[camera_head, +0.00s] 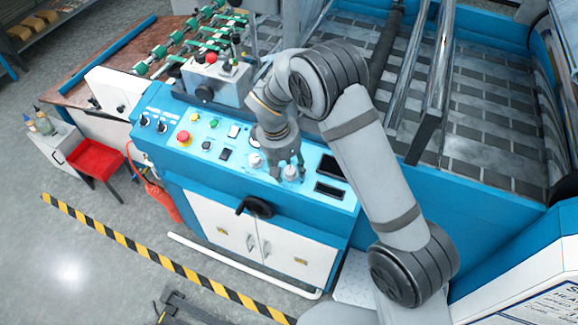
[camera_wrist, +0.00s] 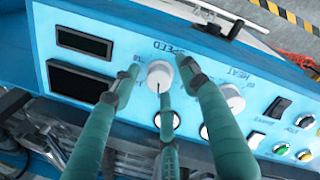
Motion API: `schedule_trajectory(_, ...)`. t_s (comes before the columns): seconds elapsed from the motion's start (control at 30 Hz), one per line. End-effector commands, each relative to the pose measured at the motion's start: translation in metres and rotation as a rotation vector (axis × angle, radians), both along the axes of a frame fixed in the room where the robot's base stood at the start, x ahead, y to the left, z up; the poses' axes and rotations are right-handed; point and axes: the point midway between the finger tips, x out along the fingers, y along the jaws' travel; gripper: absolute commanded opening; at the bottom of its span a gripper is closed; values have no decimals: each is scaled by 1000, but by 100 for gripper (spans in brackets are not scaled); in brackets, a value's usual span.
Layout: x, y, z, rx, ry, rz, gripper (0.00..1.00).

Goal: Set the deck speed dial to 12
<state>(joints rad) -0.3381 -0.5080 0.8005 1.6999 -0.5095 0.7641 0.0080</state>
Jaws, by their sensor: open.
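The speed dial (camera_wrist: 159,75) is a white round knob under the upside-down word SPEED in the wrist view. My gripper (camera_wrist: 161,70) is open, with its greenish fingers spread around the knob: one on each side and a third reaching in from below. Whether any finger touches the knob I cannot tell. In the head view my gripper (camera_head: 285,168) points down over the speed dial (camera_head: 290,173) on the blue control panel (camera_head: 222,167). The dial's pointer and scale numbers are too small or hidden to read.
A similar white heat dial (camera_wrist: 229,97) sits close beside it. Two dark displays (camera_head: 331,167) lie on the other side. A red emergency button (camera_head: 183,136), switches and small buttons cover the panel's left part. A black handle (camera_head: 255,207) juts out from the front edge.

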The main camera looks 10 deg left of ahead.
Motion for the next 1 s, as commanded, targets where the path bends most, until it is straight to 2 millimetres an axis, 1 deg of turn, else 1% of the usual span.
schedule_trajectory(0.3,1,-1,-3,1,-1,-1,43)
schedule_trajectory(1.0,0,-1,-3,-1,1,-1,2)
